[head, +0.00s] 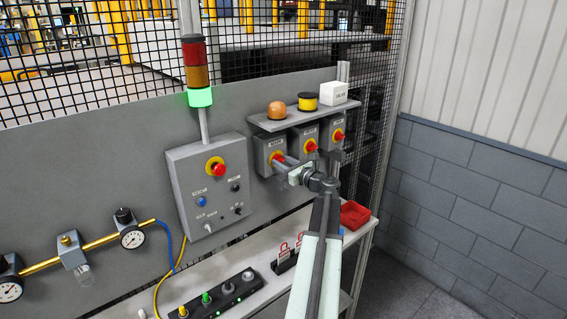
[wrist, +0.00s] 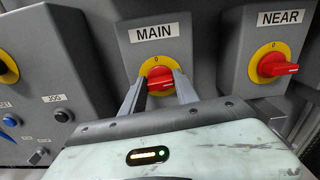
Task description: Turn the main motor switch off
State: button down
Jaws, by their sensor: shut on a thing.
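The main motor switch is a red rotary knob (wrist: 160,78) on a yellow plate, on a grey box labelled MAIN (wrist: 150,35). In the head view its box (head: 266,149) is the leftmost of three under a shelf. My gripper (wrist: 158,88) faces the knob straight on, one finger at its left and one at its right, shut on it. The 0 mark shows above the knob; the fingers partly hide its handle, so its exact angle is hard to tell. In the head view my gripper (head: 288,168) reaches the box from the front right.
A NEAR switch (wrist: 276,67) sits close on the right, its handle pointing sideways. A control panel (head: 207,185) stands left, under a stack light lit green (head: 201,97). Above is a shelf (head: 300,117) with several items. A red tray (head: 354,214) is on the lower ledge.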

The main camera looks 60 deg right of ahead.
jog(key=n, duration=0.8)
jog(key=shift+w+a+n, duration=0.1)
jog(key=shift+n, duration=0.2)
jog(key=n, duration=0.4)
jog(key=shift+f+n, duration=0.1)
jog(key=shift+n, duration=2)
jog(key=c, duration=0.9)
grip_release()
jog(key=shift+f, duration=0.1)
